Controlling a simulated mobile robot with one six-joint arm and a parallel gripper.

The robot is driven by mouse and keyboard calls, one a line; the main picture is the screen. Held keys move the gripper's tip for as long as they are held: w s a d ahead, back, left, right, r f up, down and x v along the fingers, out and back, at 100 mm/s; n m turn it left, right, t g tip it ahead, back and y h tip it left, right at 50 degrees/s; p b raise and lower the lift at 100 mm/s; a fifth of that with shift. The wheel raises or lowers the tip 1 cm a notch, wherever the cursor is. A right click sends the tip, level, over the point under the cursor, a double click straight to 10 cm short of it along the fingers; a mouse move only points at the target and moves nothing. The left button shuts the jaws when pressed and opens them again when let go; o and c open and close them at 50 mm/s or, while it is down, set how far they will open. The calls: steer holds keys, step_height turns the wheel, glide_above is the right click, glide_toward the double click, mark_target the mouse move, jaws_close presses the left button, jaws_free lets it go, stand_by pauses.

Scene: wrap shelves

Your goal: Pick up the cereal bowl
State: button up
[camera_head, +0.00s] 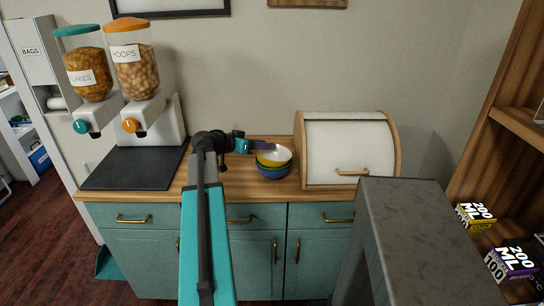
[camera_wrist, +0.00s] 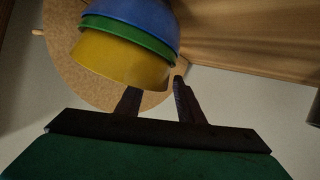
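A stack of bowls sits on the wooden counter, with a yellow bowl (camera_head: 274,156) with a pale inside on top, a green one under it and a blue bowl (camera_head: 272,172) at the bottom. In the wrist view the yellow bowl (camera_wrist: 115,65) is nearest my gripper, with the green bowl (camera_wrist: 125,36) and blue bowl (camera_wrist: 135,15) beyond. My gripper (camera_head: 262,147) is at the upper left rim of the stack. In the wrist view its two fingers (camera_wrist: 155,88) are apart, close to the yellow rim. I cannot tell whether they touch it.
A bread box (camera_head: 348,150) stands just right of the bowls. Two cereal dispensers (camera_head: 110,75) and a dark mat (camera_head: 132,168) are to the left. A grey slab (camera_head: 415,230) and wooden shelves with small boxes (camera_head: 512,261) are at the right.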

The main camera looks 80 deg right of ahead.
steer(key=shift+s+d+f, duration=0.2)
steer(key=shift+s+d, duration=0.15)
stand_by(0.3)
jaws_close()
